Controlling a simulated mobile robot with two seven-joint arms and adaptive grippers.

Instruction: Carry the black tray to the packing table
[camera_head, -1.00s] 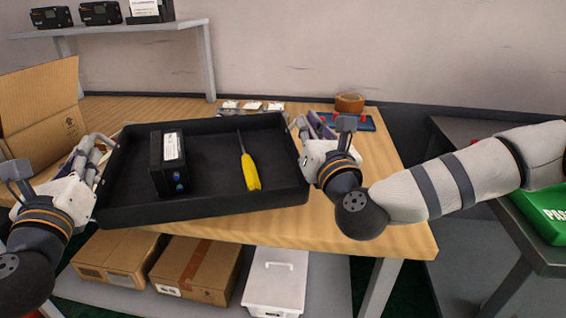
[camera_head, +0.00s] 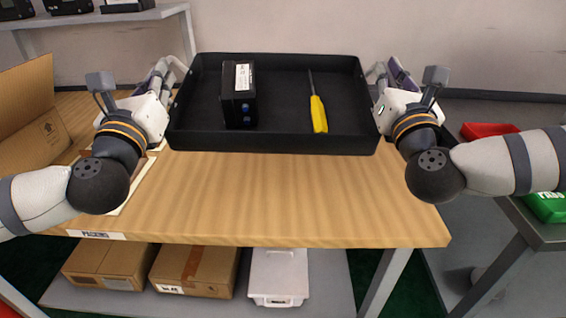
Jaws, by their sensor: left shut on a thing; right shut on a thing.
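The black tray (camera_head: 270,143) is level over the far part of the wooden packing table (camera_head: 290,205); I cannot tell whether its base touches the top. It holds a black boxy device (camera_head: 239,98) with a white label, standing left of centre, and a yellow-handled screwdriver (camera_head: 318,113) right of it. My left gripper (camera_head: 170,80) is shut on the tray's left side wall. My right gripper (camera_head: 377,85) is shut on its right side wall. The fingertips are partly hidden.
An open cardboard box (camera_head: 35,120) stands on the table's left. The table's near part is clear, with a "PACKING" label (camera_head: 96,235) on its front edge. Brown cartons (camera_head: 195,267) and a white bin (camera_head: 278,275) sit on the lower shelf. Another table with a green case (camera_head: 545,206) is at right.

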